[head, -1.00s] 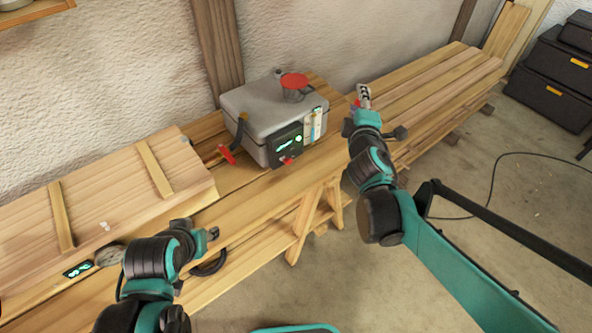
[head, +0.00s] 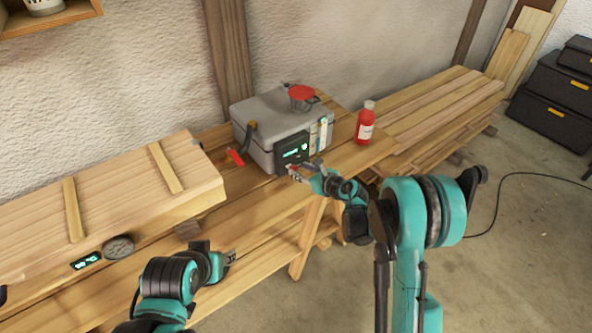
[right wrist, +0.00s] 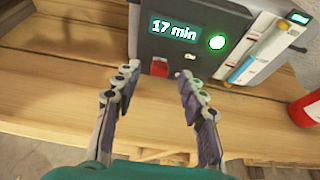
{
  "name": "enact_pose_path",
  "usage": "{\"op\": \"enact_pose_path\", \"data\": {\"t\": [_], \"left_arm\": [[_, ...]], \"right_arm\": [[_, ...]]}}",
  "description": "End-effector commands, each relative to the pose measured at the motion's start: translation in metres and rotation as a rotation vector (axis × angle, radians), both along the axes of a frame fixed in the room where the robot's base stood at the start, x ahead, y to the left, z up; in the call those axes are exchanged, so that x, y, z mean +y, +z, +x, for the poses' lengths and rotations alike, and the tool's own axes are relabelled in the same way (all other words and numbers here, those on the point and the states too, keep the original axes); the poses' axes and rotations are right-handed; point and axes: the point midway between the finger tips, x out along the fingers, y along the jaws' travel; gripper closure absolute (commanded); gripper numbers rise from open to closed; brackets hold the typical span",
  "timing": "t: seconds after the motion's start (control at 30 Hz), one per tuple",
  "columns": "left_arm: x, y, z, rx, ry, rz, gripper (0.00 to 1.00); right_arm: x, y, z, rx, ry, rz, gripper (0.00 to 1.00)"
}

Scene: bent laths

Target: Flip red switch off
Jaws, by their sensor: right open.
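A grey box (head: 258,125) stands on the wooden bench. Its dark panel (head: 291,152) reads "17 min" beside a lit green dot in the right wrist view. The small red switch (right wrist: 159,67) sits at the panel's lower edge; I cannot tell its setting. My right gripper (head: 296,172) is open and empty in front of the panel. In the right wrist view its fingertips (right wrist: 158,75) stand on either side of the switch, with no clear contact. In the head view the gripper largely hides the switch. My left gripper (head: 231,258) is by the bench's front edge, its jaws unclear.
A red bottle (head: 366,124) stands right of the box. A pot with a red top (head: 301,97) sits on the lid. A red-ended handle (head: 235,157) is at the box's left. A wooden board (head: 120,195) and a round gauge (head: 118,247) are at the left.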

Motion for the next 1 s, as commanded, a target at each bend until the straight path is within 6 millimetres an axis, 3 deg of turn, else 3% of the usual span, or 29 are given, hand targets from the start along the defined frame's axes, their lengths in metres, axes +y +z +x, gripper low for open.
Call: {"op": "enact_pose_path", "data": {"t": [0.3, 0.6, 0.77, 1.0], "left_arm": [[0.0, -0.013, 0.0, 0.0, 0.0, 0.0, 0.6], [0.0, -0.012, 0.0, 0.0, 0.0, 0.0, 0.6], [0.0, -0.012, 0.0, 0.0, 0.0, 0.0, 0.6], [0.0, -0.014, 0.0, 0.0, 0.0, 0.0, 0.6]], "right_arm": [[0.022, -0.016, 0.031, 0.0, -0.001, 0.002, 0.59], [0.024, -0.016, 0.033, 0.0, -0.003, 0.003, 0.59], [0.023, -0.016, 0.033, 0.0, -0.003, 0.003, 0.98], [0.023, -0.016, 0.033, -0.004, -0.003, 0.005, 1.0]]}}
